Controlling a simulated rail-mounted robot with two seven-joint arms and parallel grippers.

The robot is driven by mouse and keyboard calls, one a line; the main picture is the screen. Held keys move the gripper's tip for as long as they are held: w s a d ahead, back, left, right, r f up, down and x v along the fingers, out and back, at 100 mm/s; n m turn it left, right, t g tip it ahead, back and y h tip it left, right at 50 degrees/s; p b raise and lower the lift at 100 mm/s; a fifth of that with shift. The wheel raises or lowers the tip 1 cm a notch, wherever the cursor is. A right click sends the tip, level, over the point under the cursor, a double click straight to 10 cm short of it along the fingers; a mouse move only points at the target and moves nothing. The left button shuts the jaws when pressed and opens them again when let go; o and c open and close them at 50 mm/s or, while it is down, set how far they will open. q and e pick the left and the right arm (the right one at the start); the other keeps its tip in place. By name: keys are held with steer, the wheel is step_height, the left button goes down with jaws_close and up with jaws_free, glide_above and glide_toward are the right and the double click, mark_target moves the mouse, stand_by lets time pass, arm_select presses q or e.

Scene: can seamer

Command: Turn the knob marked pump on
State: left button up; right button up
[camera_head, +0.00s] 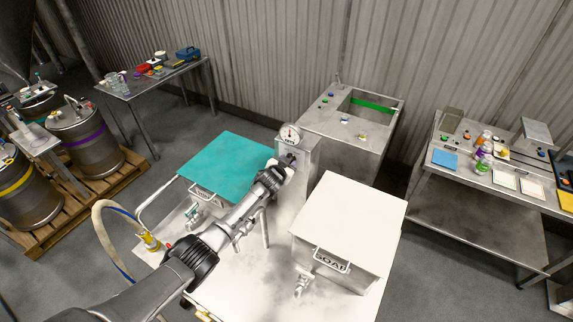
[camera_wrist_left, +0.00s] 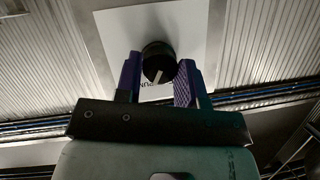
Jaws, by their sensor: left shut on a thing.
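The black knob (camera_wrist_left: 157,55) with a pale pointer line shows in the left wrist view, on a white plate (camera_wrist_left: 190,25). Dark lettering on the plate by the knob is partly hidden and I cannot read it fully. My left gripper (camera_wrist_left: 159,78) has its purple fingers on either side of the knob and is shut on it. In the head view my left arm reaches to the metal post (camera_head: 297,190) under a round gauge (camera_head: 290,134); the gripper (camera_head: 291,162) is against the post, and the knob is hidden there. My right gripper is not in view.
A teal-lidded tank (camera_head: 232,165) stands left of the post, and a white-lidded tank (camera_head: 350,220) marked SOAP stands right. A metal cabinet (camera_head: 350,130) stands behind. A hose (camera_head: 112,245) loops at the left. Side tables (camera_head: 150,85) hold small items.

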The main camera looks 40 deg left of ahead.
arm_select(q)
steer(key=shift+f, duration=0.1)
stand_by(0.3)
steer(key=o, duration=0.9)
steer(key=shift+o, duration=0.2)
steer(key=r+p, duration=0.2)
steer(key=d+r+p, duration=0.1)
steer(key=r+p, duration=0.1)
steer(key=r, duration=0.1)
steer(key=shift+r+p, duration=0.15)
steer(key=shift+p, duration=0.2)
steer(key=d+r+p, duration=0.4)
steer(key=d+r, duration=0.2)
steer(key=d, duration=0.4)
steer(key=shift+d, duration=0.35)
